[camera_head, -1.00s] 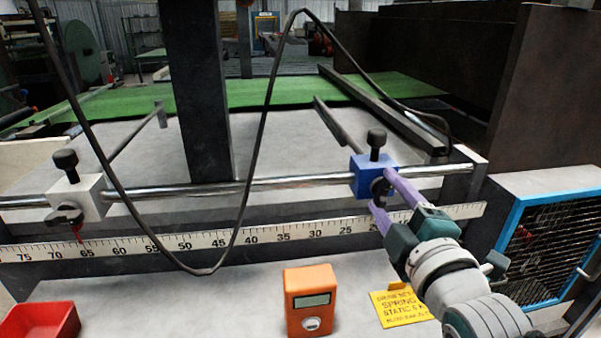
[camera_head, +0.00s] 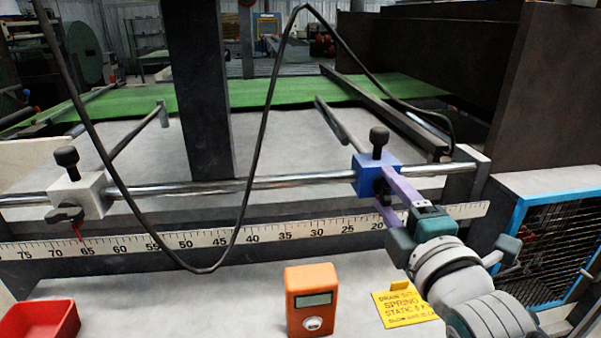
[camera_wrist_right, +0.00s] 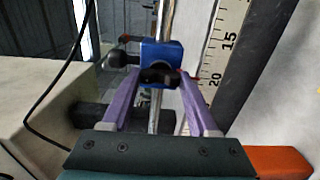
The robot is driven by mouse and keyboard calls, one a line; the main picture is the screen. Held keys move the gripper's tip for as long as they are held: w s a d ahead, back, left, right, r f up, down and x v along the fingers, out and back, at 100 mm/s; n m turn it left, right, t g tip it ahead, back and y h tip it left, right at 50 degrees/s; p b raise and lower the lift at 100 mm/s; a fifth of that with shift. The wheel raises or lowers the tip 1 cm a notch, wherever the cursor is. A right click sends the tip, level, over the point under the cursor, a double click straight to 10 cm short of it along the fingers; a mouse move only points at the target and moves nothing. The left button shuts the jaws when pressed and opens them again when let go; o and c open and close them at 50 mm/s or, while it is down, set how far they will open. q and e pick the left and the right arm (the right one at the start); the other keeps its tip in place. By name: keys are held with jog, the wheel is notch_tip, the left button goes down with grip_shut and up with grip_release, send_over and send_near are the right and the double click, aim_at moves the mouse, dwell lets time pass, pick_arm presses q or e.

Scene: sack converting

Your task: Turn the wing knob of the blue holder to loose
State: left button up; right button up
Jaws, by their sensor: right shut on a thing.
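The blue holder (camera_head: 367,176) sits on the steel rail, with a black round knob (camera_head: 378,140) standing on its top. It also shows in the right wrist view (camera_wrist_right: 161,52). The dark wing knob (camera_wrist_right: 158,77) is on the holder's front face. My right gripper (camera_head: 386,192) has its purple fingers at that face, shut on the wing knob, one finger on each side of it in the right wrist view (camera_wrist_right: 158,84). In the head view the fingers mostly hide the wing knob. My left gripper is not in view.
A white holder (camera_head: 78,195) with its own wing knob (camera_head: 64,214) sits on the rail (camera_head: 290,182) at left. A ruler (camera_head: 200,239) runs below. A black cable (camera_head: 258,140) hangs in front. An orange meter (camera_head: 311,300), red tray (camera_head: 40,324) and yellow sign (camera_head: 402,302) are nearby.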

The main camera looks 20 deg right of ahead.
jog(key=o, duration=1.4)
jog(key=shift+s+a, duration=0.1)
jog(key=shift+s, duration=0.2)
jog(key=p+v, duration=0.2)
jog(key=v, duration=0.5)
jog(key=shift+p, duration=0.4)
